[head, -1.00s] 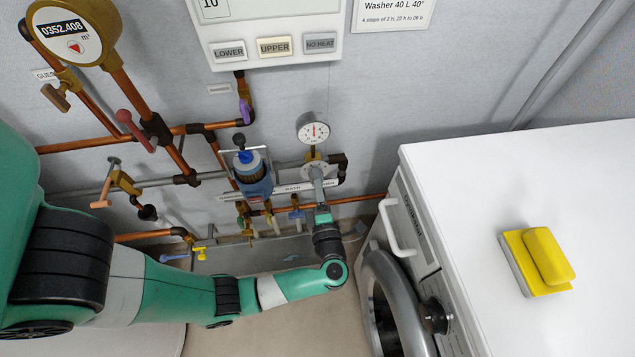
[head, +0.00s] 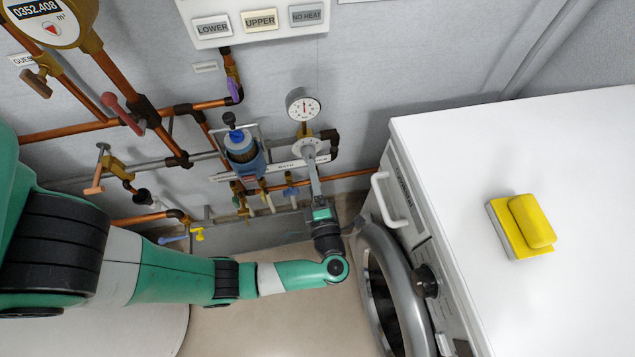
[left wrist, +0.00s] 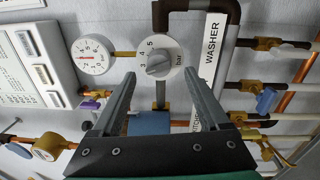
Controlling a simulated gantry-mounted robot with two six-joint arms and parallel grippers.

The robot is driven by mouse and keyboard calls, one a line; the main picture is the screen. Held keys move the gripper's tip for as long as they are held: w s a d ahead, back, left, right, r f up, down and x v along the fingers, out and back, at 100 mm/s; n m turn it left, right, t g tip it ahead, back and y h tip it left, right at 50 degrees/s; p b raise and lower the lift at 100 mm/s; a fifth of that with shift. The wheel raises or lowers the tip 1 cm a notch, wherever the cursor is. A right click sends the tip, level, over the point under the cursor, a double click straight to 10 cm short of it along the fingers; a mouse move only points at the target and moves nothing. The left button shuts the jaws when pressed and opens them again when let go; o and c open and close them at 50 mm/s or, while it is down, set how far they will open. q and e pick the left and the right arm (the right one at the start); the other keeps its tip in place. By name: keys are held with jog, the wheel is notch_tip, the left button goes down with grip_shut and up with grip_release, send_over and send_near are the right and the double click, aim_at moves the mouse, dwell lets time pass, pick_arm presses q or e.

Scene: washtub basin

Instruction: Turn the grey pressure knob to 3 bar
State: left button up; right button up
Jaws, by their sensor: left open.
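The grey pressure knob (left wrist: 158,64) sits at the centre of a round white dial (left wrist: 168,48) marked 3, 4, 5 and "bar" in the left wrist view. I cannot tell exactly which mark the knob points at. In the head view the dial (head: 300,146) shows below the pressure gauge, with the knob largely hidden by my gripper. My left gripper (left wrist: 159,74) is open and empty. Its fingertips show on either side of the knob; contact cannot be made out. It also shows in the head view (head: 312,165). My right gripper is not in view.
A white pressure gauge (head: 303,105) sits just above the dial. A blue filter (head: 243,152) and copper pipes with valves stand to the left.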

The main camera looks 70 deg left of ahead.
pick_arm(q)
jog(key=v, duration=0.6)
jog(key=shift+d, duration=0.4)
jog(key=shift+s, duration=0.1)
